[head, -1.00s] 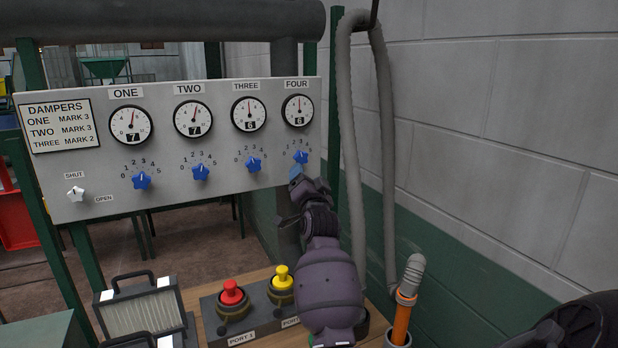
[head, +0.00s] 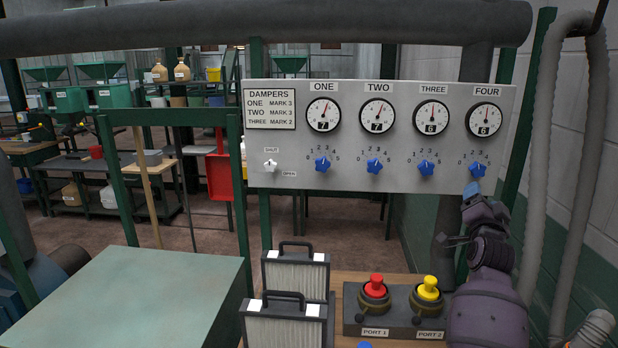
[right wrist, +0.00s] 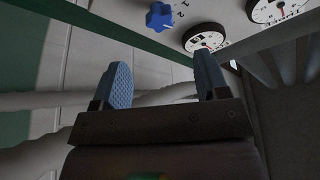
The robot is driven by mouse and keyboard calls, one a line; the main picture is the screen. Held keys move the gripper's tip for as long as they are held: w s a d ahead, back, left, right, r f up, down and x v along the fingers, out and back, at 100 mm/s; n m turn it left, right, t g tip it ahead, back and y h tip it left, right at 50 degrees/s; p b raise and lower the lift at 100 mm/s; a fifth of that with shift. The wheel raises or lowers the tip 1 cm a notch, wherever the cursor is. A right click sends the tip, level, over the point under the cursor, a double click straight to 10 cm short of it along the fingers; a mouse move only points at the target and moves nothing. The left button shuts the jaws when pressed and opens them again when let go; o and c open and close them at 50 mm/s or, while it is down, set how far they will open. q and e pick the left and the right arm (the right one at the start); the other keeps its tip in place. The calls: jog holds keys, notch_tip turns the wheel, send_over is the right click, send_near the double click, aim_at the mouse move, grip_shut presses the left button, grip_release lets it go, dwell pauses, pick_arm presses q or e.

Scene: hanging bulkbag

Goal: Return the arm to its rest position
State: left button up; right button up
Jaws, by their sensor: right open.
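My right arm rises at the right of the head view. Its gripper (head: 472,190) is just below the blue knob of damper FOUR (head: 478,170). In the right wrist view the two blue-padded fingers (right wrist: 164,80) stand wide apart with nothing between them. A blue knob (right wrist: 159,16) shows beyond the fingers, clear of them. The grey damper panel (head: 345,182) carries several dials and blue knobs. My left gripper is not in view.
Port plugs, red (head: 376,287) and yellow (head: 429,289), stand on a block below the panel. Two pleated filters (head: 284,331) stand left of them. A green-topped surface (head: 150,290) is at left. Grey hoses (head: 545,150) hang at right, close to the arm.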

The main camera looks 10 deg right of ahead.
jog(key=a+f+n+t+y, duration=0.1)
jog(key=a+n+y, duration=0.2)
jog(key=a+n, duration=0.45)
jog(key=s+a+f+n+g+y+b, duration=0.1)
jog(key=s+a+f+n+y, duration=0.25)
jog(key=f, duration=0.35)
jog(key=s+a+f+n+y, duration=0.2)
jog(key=a+f, duration=0.3)
jog(key=f, duration=0.3)
pick_arm(q)
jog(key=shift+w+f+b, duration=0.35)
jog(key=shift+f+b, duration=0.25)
jog(key=shift+b, duration=0.05)
pick_arm(e)
jog(key=s+a+f+n+g+y, duration=0.1)
jog(key=s+a+f+g, duration=0.2)
jog(key=s+f, duration=0.9)
jog(key=s+a+f+n+g+y, duration=0.1)
jog(key=s+a+f+g, duration=0.2)
jog(key=s+f, duration=1)
jog(key=shift+s+a+g, duration=0.4)
jog(key=shift+s+a, duration=0.55)
